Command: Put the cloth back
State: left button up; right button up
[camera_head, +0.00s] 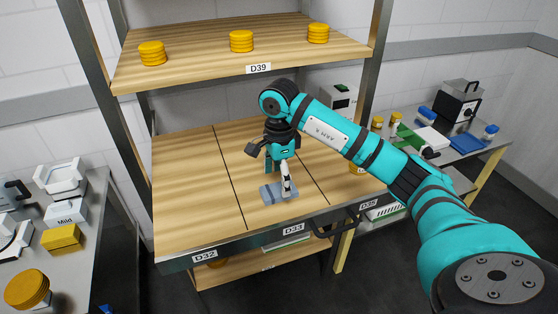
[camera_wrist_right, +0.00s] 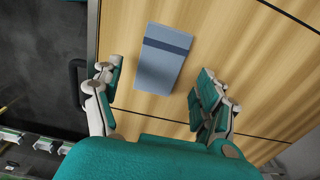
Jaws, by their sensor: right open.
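The cloth (camera_head: 270,193) is a flat, folded, grey-blue rectangle with a darker stripe near one end. It lies on the wooden shelf surface (camera_head: 190,190), near the middle section above the D33 label. In the right wrist view the cloth (camera_wrist_right: 160,62) lies flat between and just beyond my fingertips. My right gripper (camera_head: 281,186) is open and points down at the cloth, covering part of it in the head view. In the right wrist view its two fingers (camera_wrist_right: 155,88) stand apart on either side of the cloth, with nothing held. My left gripper does not show.
An upper shelf (camera_head: 200,60) labelled D39 carries yellow cheese wheels (camera_head: 241,41). A black handle (camera_head: 335,222) sticks out at the front edge. A side table with moulds and yellow blocks (camera_head: 62,238) stands left; another with a blue tray (camera_head: 467,142) stands right. The shelf's left part is clear.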

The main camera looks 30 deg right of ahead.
aim_at(279, 189)
notch_tip(279, 189, up, 8)
jog(key=shift+r+b, duration=0.25)
jog(key=shift+b, duration=0.05)
